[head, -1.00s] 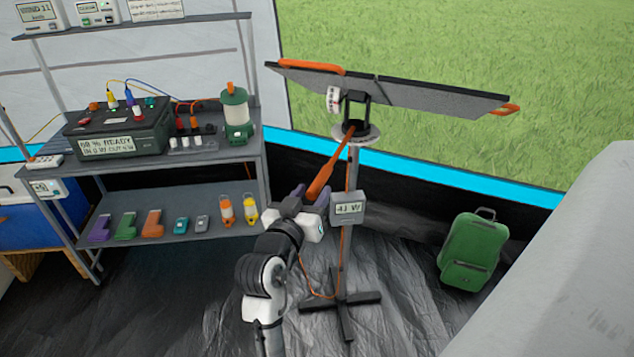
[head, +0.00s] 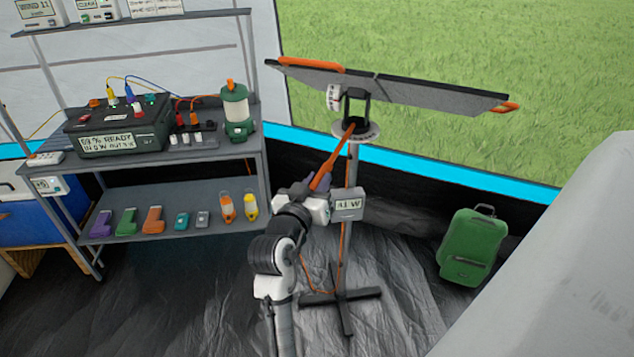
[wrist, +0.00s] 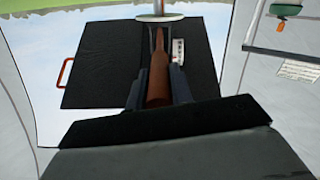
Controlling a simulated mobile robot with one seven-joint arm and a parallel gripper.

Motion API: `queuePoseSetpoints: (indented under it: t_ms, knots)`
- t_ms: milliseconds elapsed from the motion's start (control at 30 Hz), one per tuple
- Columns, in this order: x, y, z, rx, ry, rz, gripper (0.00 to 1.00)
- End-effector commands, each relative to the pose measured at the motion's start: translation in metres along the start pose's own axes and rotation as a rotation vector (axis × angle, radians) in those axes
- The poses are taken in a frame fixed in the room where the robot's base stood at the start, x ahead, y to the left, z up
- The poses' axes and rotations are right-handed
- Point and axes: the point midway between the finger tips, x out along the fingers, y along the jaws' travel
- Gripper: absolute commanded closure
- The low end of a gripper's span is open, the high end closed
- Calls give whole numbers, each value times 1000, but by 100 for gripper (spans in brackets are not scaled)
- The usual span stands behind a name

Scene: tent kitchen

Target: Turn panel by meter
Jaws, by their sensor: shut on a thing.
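The dark panel (head: 430,95) with orange handles is mounted on top of a grey pole with a round disc (head: 356,132) under it. An orange handle bar (head: 335,160) slopes down from the mount towards the left. My gripper (head: 317,187) is shut on the lower end of this bar. In the wrist view the bar (wrist: 159,80) runs up between the fingers towards the disc, with the panel (wrist: 100,70) behind it. The meter (head: 347,204) on the pole has a small screen, which seems to read about 41 W.
A shelf (head: 180,215) at the left carries a power station (head: 118,130), a lantern (head: 236,110) and several small items. The pole's cross-shaped foot (head: 342,297) is near my arm.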

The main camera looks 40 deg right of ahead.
Motion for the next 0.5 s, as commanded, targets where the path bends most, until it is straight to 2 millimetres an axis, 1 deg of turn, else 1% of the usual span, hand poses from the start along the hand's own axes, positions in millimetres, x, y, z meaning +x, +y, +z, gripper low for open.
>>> queuePoseSetpoints:
  t_ms: [267, 367, 500]
  knots:
    - [0, 2, 0, 0, 0, -4, 100]
    - [0, 5, 0, 1, 2, -13, 100]
    - [0, 15, 1, 1, 7, -40, 100]
